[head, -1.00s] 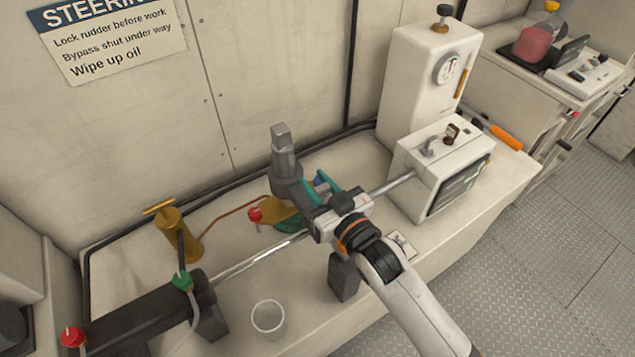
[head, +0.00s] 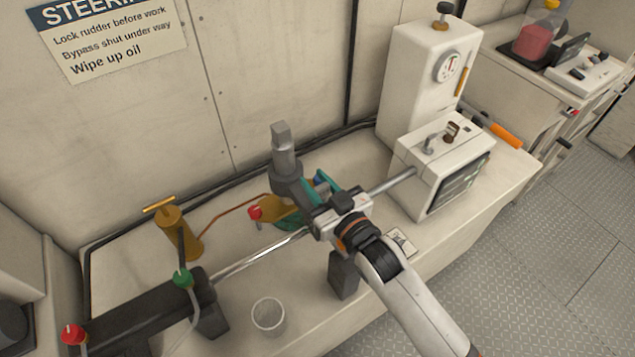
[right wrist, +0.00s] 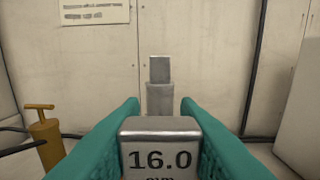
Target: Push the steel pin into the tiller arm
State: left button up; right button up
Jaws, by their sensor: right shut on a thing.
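My right gripper (head: 308,203) reaches over the bench from the right, its teal fingers pointing at the base of the upright grey post (head: 284,150). In the right wrist view the teal fingers (right wrist: 160,108) are shut on a steel block marked 16.0 (right wrist: 160,152), apparently the steel pin. The pin is hidden behind the gripper in the head view. The dark grey tiller arm (head: 287,183) extends from the post toward my gripper; its pin hole is hidden. The post also shows straight ahead in the right wrist view (right wrist: 160,90). My left gripper is not in view.
A shiny rod (head: 258,256) runs from the dark cylinder (head: 140,315) toward my gripper. A brass pump (head: 178,232), a clear cup (head: 268,316) and a white box with a screen (head: 425,165) stand on the bench (head: 225,315). A red knob (head: 255,212) is close left of my gripper.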

jog(key=shift+f+b, duration=1.3)
jog(key=shift+f, duration=0.85)
dwell(0.9)
jog(key=o, duration=1.1)
jog(key=shift+s+f, duration=0.1)
jog(key=shift+s+d+f, duration=0.1)
jog(key=shift+s+d, duration=0.15)
jog(key=shift+s, duration=0.1)
jog(key=b+v, duration=0.2)
jog(key=v, duration=0.8)
jog(key=shift+s+d+b, duration=0.15)
jog(key=shift+b, duration=0.15)
jog(key=shift+s+d+r, duration=0.2)
jog(key=shift+s+r, duration=0.1)
